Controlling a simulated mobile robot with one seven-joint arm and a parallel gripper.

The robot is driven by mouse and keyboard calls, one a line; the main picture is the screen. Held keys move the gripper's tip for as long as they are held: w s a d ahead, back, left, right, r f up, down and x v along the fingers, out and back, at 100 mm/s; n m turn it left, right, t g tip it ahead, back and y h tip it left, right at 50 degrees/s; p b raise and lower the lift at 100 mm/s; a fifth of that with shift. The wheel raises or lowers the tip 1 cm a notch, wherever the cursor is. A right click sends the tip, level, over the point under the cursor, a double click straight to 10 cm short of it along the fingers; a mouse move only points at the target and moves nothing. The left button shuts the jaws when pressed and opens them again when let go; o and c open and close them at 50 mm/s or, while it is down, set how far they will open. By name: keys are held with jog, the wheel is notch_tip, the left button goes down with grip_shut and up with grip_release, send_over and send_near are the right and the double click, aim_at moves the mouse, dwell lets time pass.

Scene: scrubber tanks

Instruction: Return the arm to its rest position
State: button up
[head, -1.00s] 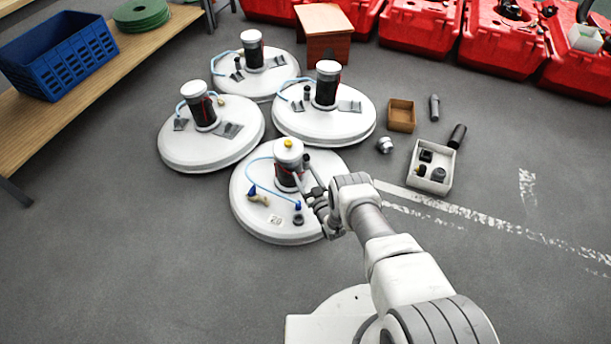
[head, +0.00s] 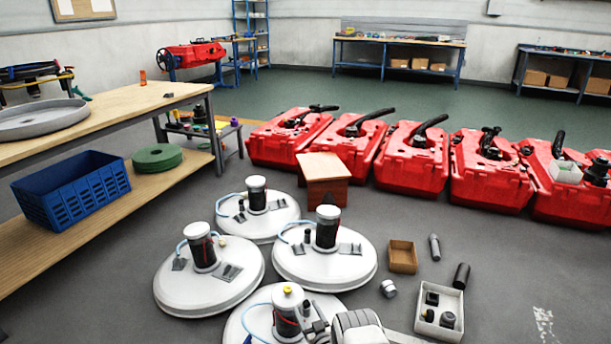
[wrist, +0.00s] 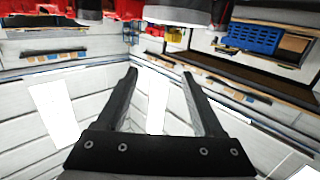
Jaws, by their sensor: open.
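My gripper (wrist: 160,74) is open in the wrist view, with nothing between its two dark fingers. In the head view, my gripper (head: 318,328) and white wrist show only at the bottom edge, right next to the nearest white round lid (head: 243,322). That lid carries a dark cylinder (head: 287,316) with a white cap and yellow knob. Whether the gripper touches the cylinder cannot be told. The rest of my arm is mostly below the head picture. The wrist view shows the room upside down, with walls and benches beyond the fingers.
Three more white lids with cylinders (head: 326,265) stand behind. A white tray (head: 456,328), a brown box (head: 403,257) and loose dark parts lie to the right. Red tanks (head: 412,165) line the back. A wooden bench with a blue basket (head: 70,190) stands left. Floor at far right is clear.

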jog(key=w+d+r+g+h, duration=0.1)
jog(key=w+r, duration=0.2)
jog(key=r, duration=0.3)
jog(key=w+d+r+m+h, duration=0.1)
jog(key=w+r, duration=0.3)
jog(key=r, duration=0.3)
jog(key=w+d+r+g+h, duration=0.1)
jog(key=w+r, duration=0.2)
jog(key=r, duration=0.3)
jog(key=s+d+r+m+g+h, duration=0.1)
jog(key=d+r, duration=0.1)
jog(key=r, duration=0.7)
jog(key=s+d+r+g+h, duration=0.1)
jog(key=s+d+r, duration=0.15)
jog(key=r, duration=0.75)
jog(key=s+d+r+m+g+h, duration=0.1)
jog(key=s+d+r, duration=0.1)
jog(key=s+r, duration=0.7)
jog(key=s+d+r+m+g, duration=0.1)
jog(key=s+d+r+g, duration=0.15)
jog(key=s+r, duration=0.6)
jog(key=s+d+g+p, duration=0.1)
jog(key=s+d+g, duration=0.15)
jog(key=s, duration=2.85)
notch_tip(320, 180, up, 27)
jog(key=p, duration=2.7)
jog(key=shift+a+f+m+g+h+p, duration=0.15)
jog(key=shift+a+m+g+h+p, duration=0.15)
jog(key=shift+a, duration=0.15)
